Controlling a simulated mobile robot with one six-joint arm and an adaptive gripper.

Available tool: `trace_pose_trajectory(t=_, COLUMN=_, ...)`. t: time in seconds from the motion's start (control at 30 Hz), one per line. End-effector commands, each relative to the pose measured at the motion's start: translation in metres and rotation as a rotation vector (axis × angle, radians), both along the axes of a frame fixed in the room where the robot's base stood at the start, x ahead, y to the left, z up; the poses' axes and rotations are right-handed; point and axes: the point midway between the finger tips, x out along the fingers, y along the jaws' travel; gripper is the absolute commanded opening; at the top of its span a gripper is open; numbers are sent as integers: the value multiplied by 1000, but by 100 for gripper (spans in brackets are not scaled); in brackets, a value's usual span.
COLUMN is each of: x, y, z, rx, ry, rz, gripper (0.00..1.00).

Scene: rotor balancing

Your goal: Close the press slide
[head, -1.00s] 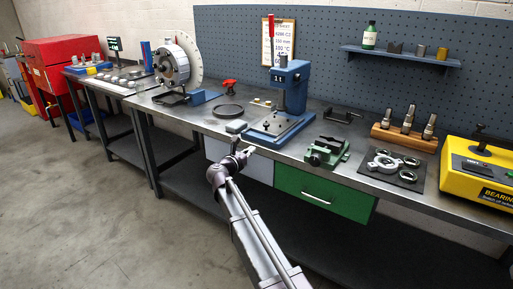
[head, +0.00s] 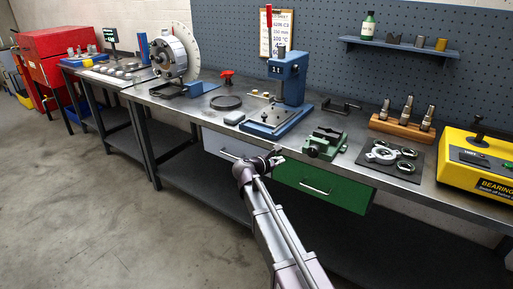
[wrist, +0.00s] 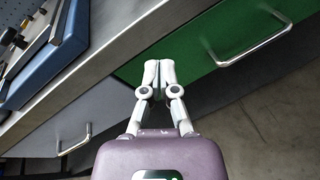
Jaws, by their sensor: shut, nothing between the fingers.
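The blue press (head: 291,80) stands upright on the bench, left of the green vise. Its blue base carries a grey plate (head: 268,119) with small dark and brass-coloured parts around it; I cannot tell which part is the slide. A corner of the blue base (wrist: 45,75) shows at the upper left of the wrist view. My gripper (head: 277,154) is shut and empty, at the bench's front edge near the drawers, in front of the press and apart from it. The wrist view shows its fingertips (wrist: 159,66) together, beside the green drawer front.
The green drawer (head: 322,188) and grey drawer (head: 222,148) have protruding handles under the bench edge. The floor is clear at left.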

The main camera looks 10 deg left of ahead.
Motion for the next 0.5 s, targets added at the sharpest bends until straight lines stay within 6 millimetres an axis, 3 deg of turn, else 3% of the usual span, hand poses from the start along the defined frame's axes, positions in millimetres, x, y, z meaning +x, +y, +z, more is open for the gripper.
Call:
trace_pose_trajectory(t=0.03, x=-15, y=-29, z=-10, rx=94, ry=-2, rz=-63, gripper=0)
trace_pose_trajectory(t=0.2, x=-59, y=-102, z=-48, rx=448, ry=-24, rz=-323, gripper=0)
trace_pose_trajectory(t=0.3, x=-89, y=-136, z=-69, rx=644, ry=-43, rz=-492, gripper=0)
trace_pose_trajectory(t=0.5, x=-156, y=-185, z=-105, rx=997, ry=-90, rz=-867, gripper=0)
